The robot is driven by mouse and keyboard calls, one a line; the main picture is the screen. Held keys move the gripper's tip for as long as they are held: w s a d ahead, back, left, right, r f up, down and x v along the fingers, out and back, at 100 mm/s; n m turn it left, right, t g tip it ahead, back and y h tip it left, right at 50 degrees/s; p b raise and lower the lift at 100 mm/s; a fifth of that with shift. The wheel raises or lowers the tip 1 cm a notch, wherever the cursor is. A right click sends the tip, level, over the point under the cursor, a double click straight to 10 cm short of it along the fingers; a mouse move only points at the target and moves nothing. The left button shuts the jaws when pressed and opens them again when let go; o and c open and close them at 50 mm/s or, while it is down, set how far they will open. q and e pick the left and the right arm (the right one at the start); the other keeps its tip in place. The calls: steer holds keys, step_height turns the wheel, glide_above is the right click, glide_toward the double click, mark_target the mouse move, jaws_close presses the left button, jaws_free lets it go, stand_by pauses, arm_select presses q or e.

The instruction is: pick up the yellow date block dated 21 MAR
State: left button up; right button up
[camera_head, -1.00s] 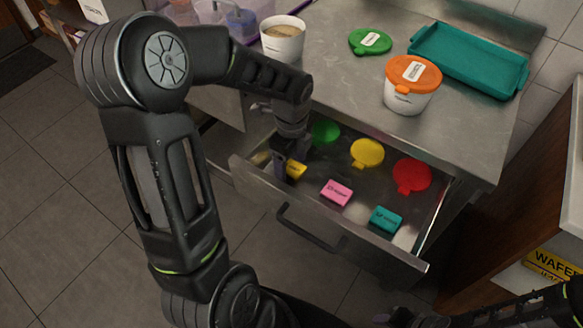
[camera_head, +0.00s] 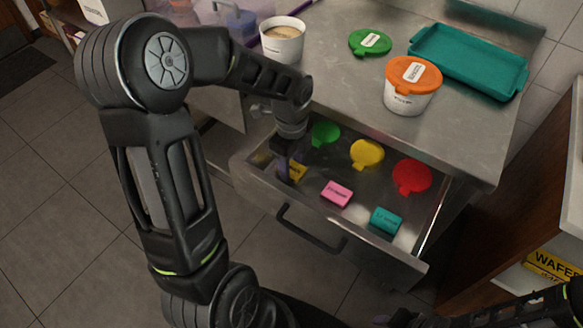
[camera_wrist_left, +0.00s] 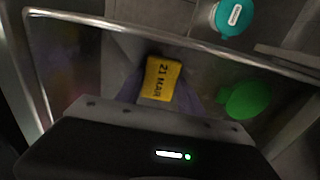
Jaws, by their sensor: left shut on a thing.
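The yellow date block (camera_wrist_left: 161,79) reads 21 MAR in the left wrist view. It sits between the two fingers of my left gripper (camera_wrist_left: 160,88), which is shut on it. In the head view the yellow block (camera_head: 297,172) shows in the left part of the open drawer (camera_head: 310,212), partly hidden by my left gripper (camera_head: 287,168). I cannot tell whether the block touches the drawer floor. My right arm shows only in part at the lower right, and its fingers are not clear.
The drawer also holds a pink block (camera_head: 336,193), a teal block (camera_head: 386,220), and green (camera_head: 325,133), yellow (camera_head: 367,154) and red (camera_head: 412,176) lids. On the counter above stand a white tub (camera_head: 283,40), an orange-lidded tub (camera_head: 411,88) and a teal tray (camera_head: 470,62).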

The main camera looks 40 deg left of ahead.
mark_target(292, 168)
arm_select(q)
step_height(292, 168, up, 10)
steer(key=shift+p, duration=0.3)
stand_by(0.8)
